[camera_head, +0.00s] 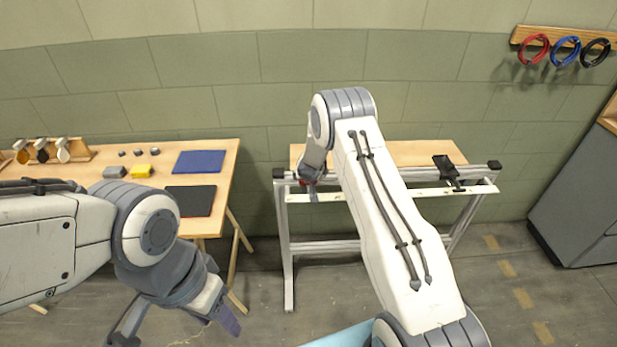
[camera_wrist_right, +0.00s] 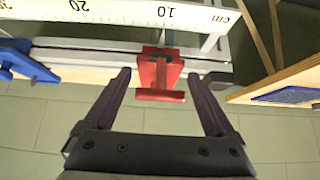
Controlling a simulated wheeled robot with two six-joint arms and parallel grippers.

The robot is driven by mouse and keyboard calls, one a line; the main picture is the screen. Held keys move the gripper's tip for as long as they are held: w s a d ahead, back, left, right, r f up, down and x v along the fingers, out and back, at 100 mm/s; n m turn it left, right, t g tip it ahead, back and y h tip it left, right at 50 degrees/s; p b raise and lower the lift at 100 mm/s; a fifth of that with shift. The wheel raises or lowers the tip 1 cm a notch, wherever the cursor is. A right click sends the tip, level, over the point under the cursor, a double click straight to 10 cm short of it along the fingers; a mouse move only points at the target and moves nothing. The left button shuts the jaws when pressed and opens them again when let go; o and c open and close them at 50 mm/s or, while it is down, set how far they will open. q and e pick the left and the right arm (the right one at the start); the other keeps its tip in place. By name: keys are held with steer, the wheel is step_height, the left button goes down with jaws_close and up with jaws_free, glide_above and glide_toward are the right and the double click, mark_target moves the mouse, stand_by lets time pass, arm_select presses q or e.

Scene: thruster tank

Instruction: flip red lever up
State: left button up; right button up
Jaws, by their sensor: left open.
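In the right wrist view, the red lever (camera_wrist_right: 160,80) sits on a pale metal rail, with its crossbar handle towards the gripper. My right gripper (camera_wrist_right: 162,88) is open, with one finger on each side of the red lever and gaps on both sides. In the head view my right gripper (camera_head: 312,192) is at the left end of the frame table, where a little red shows and my arm hides most of the lever. My left gripper (camera_head: 178,328) is open and empty at the lower left, over the floor, partly cut off by the picture edge.
A blue lever (camera_wrist_right: 25,62) sits on the same rail, beside a white ruler (camera_wrist_right: 130,12). In the head view a black lever (camera_head: 447,172) is at the rail's right end. A wooden table (camera_head: 215,160) with blue and black mats stands left. Colored rings (camera_head: 566,50) hang on the wall.

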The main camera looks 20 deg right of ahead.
steer(key=b+v, duration=0.1)
steer(key=v, duration=0.9)
steer(key=shift+r, duration=0.2)
steer(key=shift+s, duration=0.15)
